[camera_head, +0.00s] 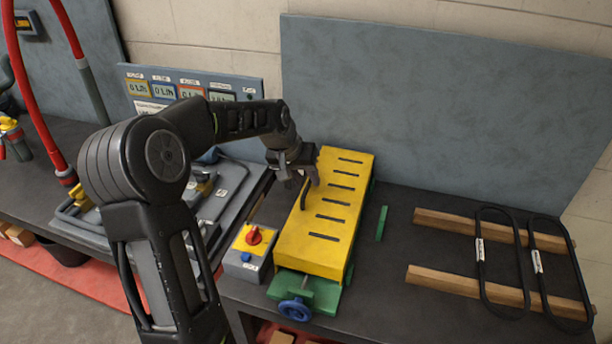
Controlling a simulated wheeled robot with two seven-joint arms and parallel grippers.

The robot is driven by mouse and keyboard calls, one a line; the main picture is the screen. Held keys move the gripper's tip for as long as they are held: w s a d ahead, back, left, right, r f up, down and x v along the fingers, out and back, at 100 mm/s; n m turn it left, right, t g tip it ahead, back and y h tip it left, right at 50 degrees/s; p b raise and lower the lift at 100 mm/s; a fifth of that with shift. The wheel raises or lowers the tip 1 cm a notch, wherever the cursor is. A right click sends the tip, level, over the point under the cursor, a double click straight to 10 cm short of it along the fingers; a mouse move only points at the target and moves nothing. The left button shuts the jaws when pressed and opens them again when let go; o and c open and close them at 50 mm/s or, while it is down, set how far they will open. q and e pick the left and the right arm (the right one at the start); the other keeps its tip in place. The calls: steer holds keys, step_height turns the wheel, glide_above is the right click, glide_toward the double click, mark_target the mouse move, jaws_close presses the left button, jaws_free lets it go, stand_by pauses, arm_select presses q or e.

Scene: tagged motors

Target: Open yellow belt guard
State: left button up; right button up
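The yellow belt guard (325,222) is a long slotted cover on the bench in the middle of the head view. It lies flat over a green base (318,292) with a blue handwheel (295,309) at its near end, and looks closed. My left gripper (307,192) is at the guard's upper left edge, with its dark fingers against the yellow in the picture. Whether they touch the guard or grip something there is not clear. The left side of the guard near the fingers is partly hidden. My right gripper is not in view.
A grey control box (240,268) with a red knob (253,236) stands close left of the guard. A green strip (381,223) lies to its right. Two black belts (502,262) rest on wooden bars (455,284) further right. A grey-blue panel (440,100) stands behind.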

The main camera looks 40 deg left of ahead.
arm_select(q)
steer(key=shift+w+f, duration=0.1)
steer(key=shift+f, duration=0.1)
jaws_close()
stand_by(1.4)
